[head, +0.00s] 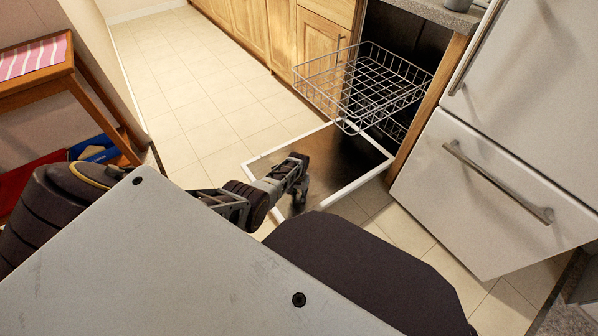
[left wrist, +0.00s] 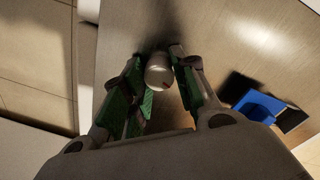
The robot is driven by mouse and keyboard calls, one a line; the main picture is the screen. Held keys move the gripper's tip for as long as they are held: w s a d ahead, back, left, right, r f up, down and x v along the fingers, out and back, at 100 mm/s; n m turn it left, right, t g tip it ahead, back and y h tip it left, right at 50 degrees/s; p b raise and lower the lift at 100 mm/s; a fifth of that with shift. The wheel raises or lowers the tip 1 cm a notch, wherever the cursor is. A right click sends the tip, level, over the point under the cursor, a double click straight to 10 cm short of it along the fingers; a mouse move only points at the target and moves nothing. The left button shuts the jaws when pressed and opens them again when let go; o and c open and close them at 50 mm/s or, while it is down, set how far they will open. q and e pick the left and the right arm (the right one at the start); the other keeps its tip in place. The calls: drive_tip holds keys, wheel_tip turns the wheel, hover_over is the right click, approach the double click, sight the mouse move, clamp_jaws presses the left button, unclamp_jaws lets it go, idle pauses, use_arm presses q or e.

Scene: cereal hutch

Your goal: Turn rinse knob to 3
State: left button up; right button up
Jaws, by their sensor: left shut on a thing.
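The rinse knob (left wrist: 158,74) is a small pale round knob on the brown metallic inner face of the open dishwasher door (head: 345,160). A small dark mark shows on it, but I cannot read its setting. My left gripper (left wrist: 155,65) has its green-padded fingers on either side of the knob and is shut on it. In the head view the left gripper (head: 301,192) reaches down over the lowered door, and the knob is hidden there. My right gripper is not in view.
A blue piece (left wrist: 258,105) stands on the door right of the knob in the left wrist view. A wire rack (head: 365,85) is pulled out above the door. The white fridge (head: 480,180) is at the right. Tiled floor (head: 200,90) is clear at the left.

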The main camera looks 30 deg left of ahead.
sight(299, 194)
use_arm(q)
drive_tip(key=shift+m, duration=1)
drive_tip(key=o, duration=1)
drive_tip(key=shift+r, duration=0.3)
drive_tip(key=shift+w+a+r, duration=0.1)
drive_tip(key=shift+a+r, duration=0.05)
drive_tip(key=shift+r, duration=2.7)
drive_tip(key=shift+w+a+r, duration=0.1)
drive_tip(key=shift+r, duration=2.75)
